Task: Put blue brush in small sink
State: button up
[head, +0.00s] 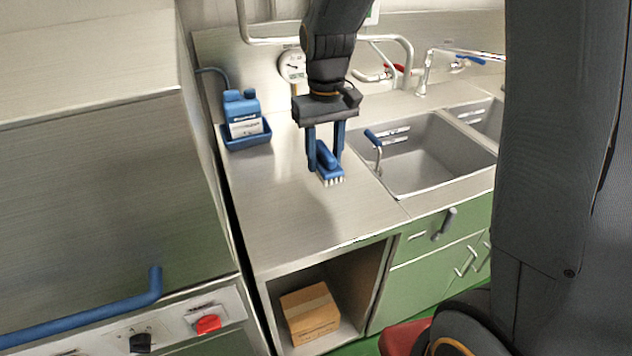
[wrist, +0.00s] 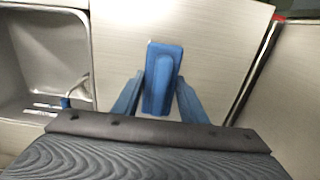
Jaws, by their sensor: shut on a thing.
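The blue brush (head: 328,163) with pale bristles is held in my gripper (head: 326,160), above the steel counter just left of the sinks. The brush also shows in the wrist view (wrist: 162,78), between the two blue fingers of my gripper (wrist: 158,95). The bristles point down; I cannot tell the exact gap to the counter. A sink basin (head: 430,150) is to the right of my gripper, and part of it shows at the left of the wrist view (wrist: 45,50). A second sink basin (head: 486,120) is farther right, partly hidden by my arm.
A blue bottle (head: 241,112) stands in a blue tray (head: 247,139) at the counter's back left. A faucet (head: 425,75) and pipes are behind the sinks. A cardboard box (head: 310,312) sits below the counter (head: 290,215).

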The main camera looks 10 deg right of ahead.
jog(key=shift+f+p, duration=0.75)
jog(key=shift+f, duration=2.85)
jog(key=shift+f, duration=0.1)
jog(key=o, duration=1.1)
